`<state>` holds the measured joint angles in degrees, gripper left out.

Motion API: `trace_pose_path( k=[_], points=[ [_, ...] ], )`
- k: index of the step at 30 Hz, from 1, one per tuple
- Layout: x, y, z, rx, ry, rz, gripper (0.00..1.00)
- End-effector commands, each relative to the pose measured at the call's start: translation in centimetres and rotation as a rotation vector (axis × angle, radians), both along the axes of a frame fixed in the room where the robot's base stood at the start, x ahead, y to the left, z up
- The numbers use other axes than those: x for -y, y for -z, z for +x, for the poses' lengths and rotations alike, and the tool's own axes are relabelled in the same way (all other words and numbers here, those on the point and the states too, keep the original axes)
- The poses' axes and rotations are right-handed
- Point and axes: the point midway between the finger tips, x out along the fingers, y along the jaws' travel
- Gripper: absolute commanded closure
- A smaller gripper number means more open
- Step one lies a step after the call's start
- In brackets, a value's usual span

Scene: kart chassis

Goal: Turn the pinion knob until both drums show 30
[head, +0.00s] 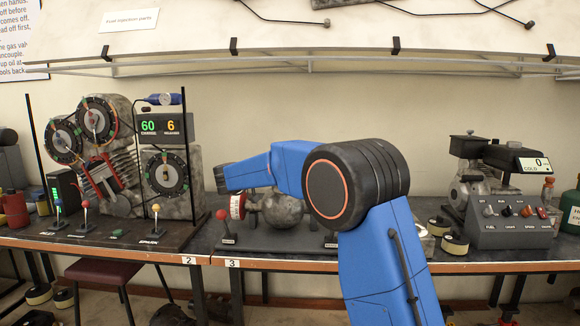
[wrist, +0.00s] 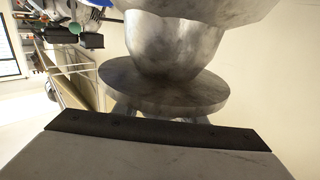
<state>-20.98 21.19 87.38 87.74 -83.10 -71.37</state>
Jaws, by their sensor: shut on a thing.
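In the head view a grey rounded housing (head: 284,210) stands on the bench at station 3. A drum with a red and white band (head: 237,206) is on its left side; I cannot read its number. The housing's right side and any second drum are hidden behind my blue arm. The wrist view shows a grey metal body with a neck and a round disc (wrist: 165,92) close in front of my gripper (wrist: 160,120). My gripper is shut on the pinion knob, but the grip itself is mostly hidden there. The head view does not show the fingers clearly.
A small red-topped lever (head: 222,216) stands left of the drum. An engine with dials (head: 95,124) and a display reading 60 and 6 (head: 161,127) stand further left. A grey control box (head: 510,228) stands right. A wire shelf edge (head: 300,66) runs above.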

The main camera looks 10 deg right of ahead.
Motion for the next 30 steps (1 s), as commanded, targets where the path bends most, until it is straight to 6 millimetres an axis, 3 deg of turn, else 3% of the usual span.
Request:
trace_pose_path(
  k=[20,21,22,30],
  points=[
    [0.17,-0.16,-0.18,0.003,0.058,-0.001,0.85],
    [0.17,-0.17,-0.18,0.003,0.058,-0.001,0.53],
    [0.15,-0.16,-0.18,0.003,0.057,-0.001,0.46],
    [0.13,-0.09,-0.19,0.002,0.057,0.0,0.44]
  ],
)
